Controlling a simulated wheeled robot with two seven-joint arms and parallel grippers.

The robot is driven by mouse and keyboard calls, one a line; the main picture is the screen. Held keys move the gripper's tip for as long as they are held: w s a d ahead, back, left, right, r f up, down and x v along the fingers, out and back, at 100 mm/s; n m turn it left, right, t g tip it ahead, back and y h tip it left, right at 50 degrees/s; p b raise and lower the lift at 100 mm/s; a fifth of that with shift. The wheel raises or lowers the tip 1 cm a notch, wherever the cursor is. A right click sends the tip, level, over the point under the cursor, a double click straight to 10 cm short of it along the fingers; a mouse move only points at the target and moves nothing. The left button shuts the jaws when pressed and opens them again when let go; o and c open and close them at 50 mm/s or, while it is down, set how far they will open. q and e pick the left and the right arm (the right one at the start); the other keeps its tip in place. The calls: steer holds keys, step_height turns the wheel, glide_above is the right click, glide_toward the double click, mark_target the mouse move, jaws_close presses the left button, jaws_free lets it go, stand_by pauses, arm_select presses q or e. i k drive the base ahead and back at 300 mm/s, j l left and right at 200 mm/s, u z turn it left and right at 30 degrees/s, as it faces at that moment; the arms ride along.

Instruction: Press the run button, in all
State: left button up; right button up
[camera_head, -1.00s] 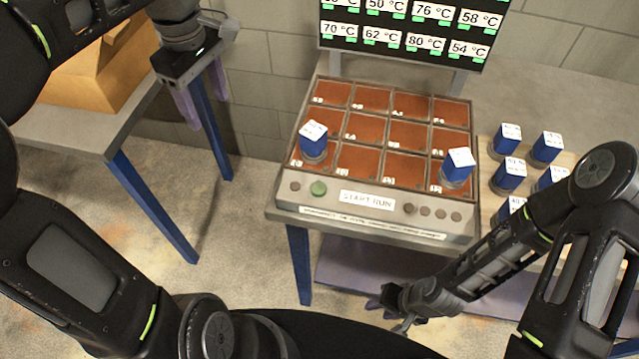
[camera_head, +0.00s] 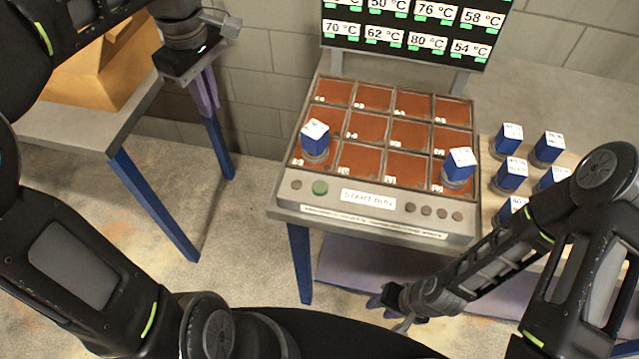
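A grey machine (camera_head: 290,207) with a grid of reddish-brown cells stands on a blue-legged table. A round green button (camera_head: 320,188) is on its sloped front panel, left of a white label (camera_head: 368,200) that reads START RUN in the earlier frame. My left gripper (camera_head: 208,108) hangs at the upper left, well apart from the button, over the gap beside the left table. Its purple fingers are close together with nothing seen between them. My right gripper (camera_head: 388,307) is low, in front of the machine table; its fingers are mostly hidden.
One blue block (camera_head: 315,141) stands in a left front cell, another (camera_head: 458,167) in the right front cell. Several blue blocks stand on a wooden board (camera_head: 484,196) at right. A temperature screen (camera_head: 405,50) rises behind. A cardboard box (camera_head: 92,80) sits on the left table.

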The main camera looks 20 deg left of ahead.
mark_target(320, 188)
steer(key=k+l+u, duration=0.1)
steer(key=l+u, duration=0.15)
steer(key=l, duration=0.15)
steer(key=k+l+u, duration=0.25)
steer(key=l, duration=0.15)
steer(key=k+l+u, duration=0.1)
steer(key=l+u, duration=0.2)
steer(key=l, duration=0.1)
